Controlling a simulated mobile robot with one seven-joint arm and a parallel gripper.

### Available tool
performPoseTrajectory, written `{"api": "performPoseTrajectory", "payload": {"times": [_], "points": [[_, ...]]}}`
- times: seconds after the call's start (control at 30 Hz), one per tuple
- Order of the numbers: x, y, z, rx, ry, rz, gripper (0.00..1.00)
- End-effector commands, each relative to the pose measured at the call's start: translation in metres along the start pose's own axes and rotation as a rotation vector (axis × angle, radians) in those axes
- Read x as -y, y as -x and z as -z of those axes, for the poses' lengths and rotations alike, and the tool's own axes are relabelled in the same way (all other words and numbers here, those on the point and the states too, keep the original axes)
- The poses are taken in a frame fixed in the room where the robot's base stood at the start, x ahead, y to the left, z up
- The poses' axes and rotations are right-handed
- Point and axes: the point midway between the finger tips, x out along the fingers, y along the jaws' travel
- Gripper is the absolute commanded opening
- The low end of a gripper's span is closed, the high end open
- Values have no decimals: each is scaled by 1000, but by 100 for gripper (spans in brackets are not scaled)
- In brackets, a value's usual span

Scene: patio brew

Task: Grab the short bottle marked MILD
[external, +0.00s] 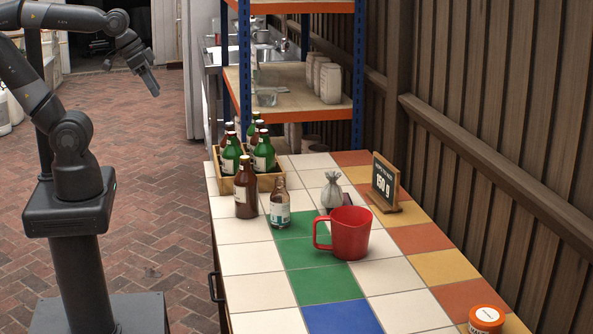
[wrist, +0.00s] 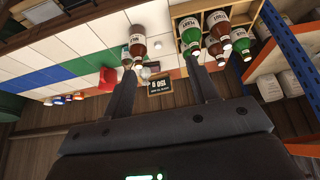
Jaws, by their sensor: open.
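A brown bottle (external: 246,192) and a shorter, clear-looking bottle with a pale label (external: 280,206) stand upright on the tiled table, in front of a wooden crate (external: 270,182). The crate holds several green and brown bottles (external: 264,152). The label words are too small to read for certain, so I cannot tell which bottle says MILD. The wrist view shows the brown bottle (wrist: 138,44) and the short bottle (wrist: 126,58), partly behind my left finger. My gripper (external: 153,87) is open and empty, raised over the brick floor, left of the table and apart from the bottles.
A shelf rack (external: 290,75) stands behind the table; a wooden fence (external: 500,120) runs along the right.

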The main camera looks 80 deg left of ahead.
Motion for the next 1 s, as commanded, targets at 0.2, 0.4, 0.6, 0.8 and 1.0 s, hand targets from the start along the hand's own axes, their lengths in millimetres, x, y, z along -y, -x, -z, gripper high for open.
{"api": "performPoseTrajectory", "payload": {"times": [0.2, 0.4, 0.6, 0.8, 1.0], "points": [[-13, -17, 45, 97, 35, -12, 54], [-30, -44, 87, 193, 74, -13, 54], [-52, -83, 124, 288, 109, -3, 54], [-77, -130, 154, 380, 143, 19, 54], [-97, -170, 169, 445, 168, 41, 54]]}}
